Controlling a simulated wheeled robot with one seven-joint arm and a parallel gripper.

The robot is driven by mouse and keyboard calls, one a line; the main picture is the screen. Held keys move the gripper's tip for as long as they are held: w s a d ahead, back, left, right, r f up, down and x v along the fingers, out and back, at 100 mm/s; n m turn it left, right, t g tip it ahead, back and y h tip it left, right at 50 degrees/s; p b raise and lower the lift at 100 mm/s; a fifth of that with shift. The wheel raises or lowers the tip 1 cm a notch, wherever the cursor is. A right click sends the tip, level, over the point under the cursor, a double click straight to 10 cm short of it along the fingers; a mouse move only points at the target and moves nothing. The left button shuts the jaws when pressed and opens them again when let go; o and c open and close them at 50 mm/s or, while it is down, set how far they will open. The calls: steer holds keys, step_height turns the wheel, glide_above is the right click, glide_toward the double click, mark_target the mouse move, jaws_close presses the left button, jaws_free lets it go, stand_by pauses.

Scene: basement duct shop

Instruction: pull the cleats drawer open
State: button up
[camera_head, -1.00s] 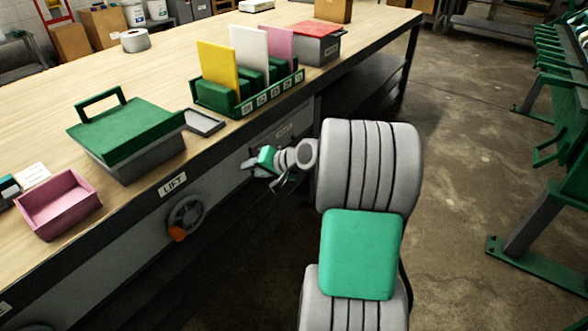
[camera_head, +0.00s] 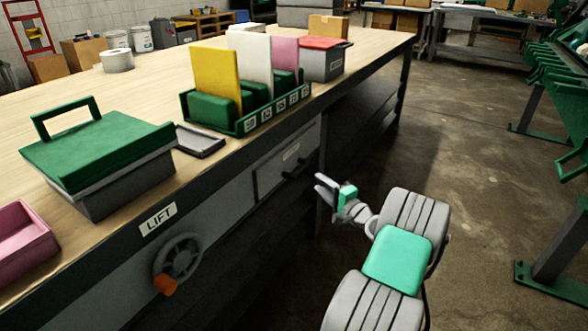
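The cleats drawer (camera_head: 268,174) is set in the front of the workbench, under the green card rack. Its grey front looks flush with the bench, so it appears closed. A small label on it is too blurred to read, and a dark handle (camera_head: 296,170) sticks out near its right side. My gripper (camera_head: 324,187) is to the right of the drawer front in the picture, apart from the handle. Its fingers point left toward the bench and look spread, with nothing visible between them.
A handwheel (camera_head: 178,259) with an orange knob projects from the bench front below the LIFT label (camera_head: 158,219). The bench top holds a green-lidded box (camera_head: 100,150), a grey tray (camera_head: 200,140) and the green card rack (camera_head: 245,118). Open floor lies right of my arm.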

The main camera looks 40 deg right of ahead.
mark_target(302, 171)
steer(key=w+b, duration=0.2)
steer(key=w, duration=0.7)
jaws_close()
steer(key=shift+a, duration=0.1)
stand_by(1.0)
